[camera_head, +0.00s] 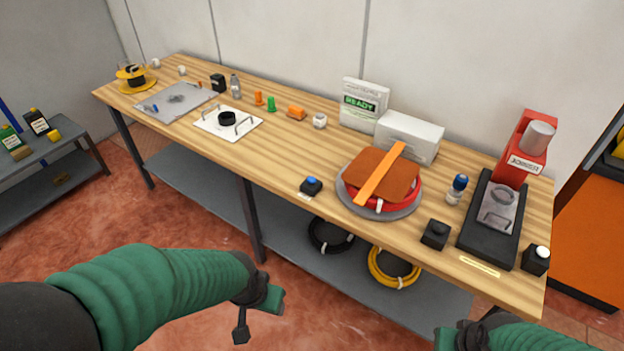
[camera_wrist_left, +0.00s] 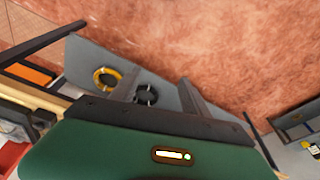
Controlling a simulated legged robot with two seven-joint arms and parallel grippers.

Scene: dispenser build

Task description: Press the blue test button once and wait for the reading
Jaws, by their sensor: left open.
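The blue test button (camera_head: 311,181) sits on a small black box at the front edge of the workbench, left of a round red-and-grey device. A white display unit (camera_head: 362,104) stands at the back of the bench and reads READY on green. My left gripper (camera_head: 258,316) is open and empty, in front of the bench and below its top, left of and well apart from the button. My right gripper (camera_head: 462,336) shows only partly at the bottom edge; its jaws cannot be made out. The left wrist view shows floor and shelf, not the button.
The wooden bench (camera_head: 285,150) holds a red-and-grey device (camera_head: 378,212) with an orange bar, a red press (camera_head: 525,150), a black box (camera_head: 435,234) and a white-topped button (camera_head: 537,255). Cable coils (camera_head: 331,235) lie on the shelf below. Bare wood surrounds the blue button's left side.

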